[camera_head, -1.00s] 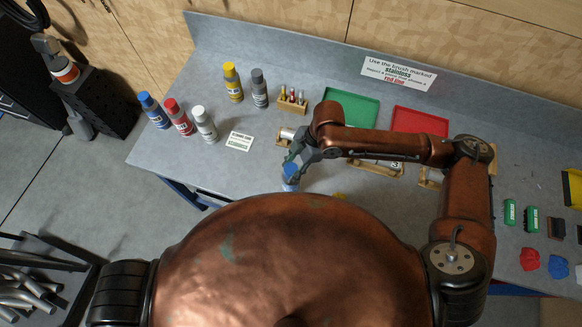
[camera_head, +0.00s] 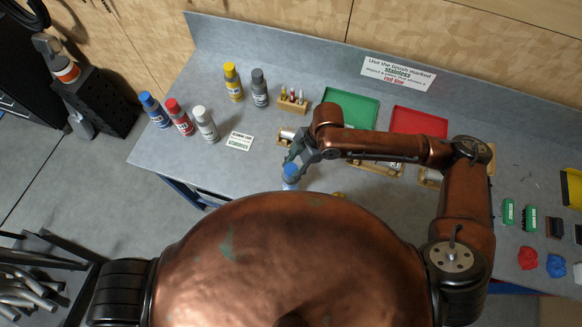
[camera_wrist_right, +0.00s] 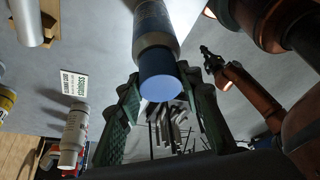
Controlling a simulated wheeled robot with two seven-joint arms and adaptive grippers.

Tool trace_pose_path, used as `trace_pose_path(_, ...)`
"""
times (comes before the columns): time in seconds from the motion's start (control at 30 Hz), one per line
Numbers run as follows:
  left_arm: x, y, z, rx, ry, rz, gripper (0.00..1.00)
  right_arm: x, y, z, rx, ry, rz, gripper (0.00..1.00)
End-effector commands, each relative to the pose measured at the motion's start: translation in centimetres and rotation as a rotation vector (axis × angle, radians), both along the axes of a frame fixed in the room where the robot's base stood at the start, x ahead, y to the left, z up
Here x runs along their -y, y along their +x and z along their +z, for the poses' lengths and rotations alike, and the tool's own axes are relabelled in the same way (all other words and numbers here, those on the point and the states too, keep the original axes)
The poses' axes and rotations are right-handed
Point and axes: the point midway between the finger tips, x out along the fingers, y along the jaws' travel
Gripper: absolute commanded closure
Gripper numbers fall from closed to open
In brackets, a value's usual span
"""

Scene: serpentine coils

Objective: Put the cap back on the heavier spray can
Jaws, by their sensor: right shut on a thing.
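A pale spray can (camera_wrist_right: 152,22) with a blue cap (camera_wrist_right: 160,80) at its end fills the upper middle of the right wrist view. In the head view the blue cap (camera_head: 291,171) shows near the table's front edge, just above my body. My right gripper (camera_head: 293,160) is shut on the blue cap, with one green finger on each side of it in the right wrist view (camera_wrist_right: 160,85). I cannot tell whether the cap is fully seated. My left gripper (camera_wrist_right: 208,60) shows small and dark in the right wrist view. Its jaw opening is unclear.
Blue (camera_head: 154,110), red (camera_head: 179,117), white (camera_head: 205,124), yellow (camera_head: 233,82) and grey (camera_head: 260,88) cans stand at the table's left. A printed card (camera_head: 240,141) lies nearby. A green tray (camera_head: 350,105) and a red tray (camera_head: 419,122) lie behind my right arm.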

Motion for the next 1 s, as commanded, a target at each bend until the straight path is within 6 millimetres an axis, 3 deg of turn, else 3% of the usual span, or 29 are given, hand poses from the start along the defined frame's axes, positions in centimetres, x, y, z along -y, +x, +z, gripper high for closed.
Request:
trace_pose_path(0.47, 0.02, 0.0, 0.29, 0.0, 0.0, 0.0, 1.0, 0.0, -0.01, -0.07, 0.0, 0.0, 0.0, 0.77)
trace_pose_path(0.5, 0.02, 0.0, 0.29, 0.0, 0.0, 0.0, 1.0, 0.0, -0.01, -0.08, 0.0, 0.0, 0.0, 0.65)
trace_pose_path(0.77, 0.02, 0.0, 0.29, 0.0, 0.0, 0.0, 1.0, 0.0, -0.02, -0.06, -0.001, 0.0, 0.0, 0.47)
trace_pose_path(1.0, 0.03, 0.01, 0.29, 0.0, 0.0, 0.0, 1.0, 0.01, -0.01, -0.06, 0.0, 0.0, 0.0, 0.44)
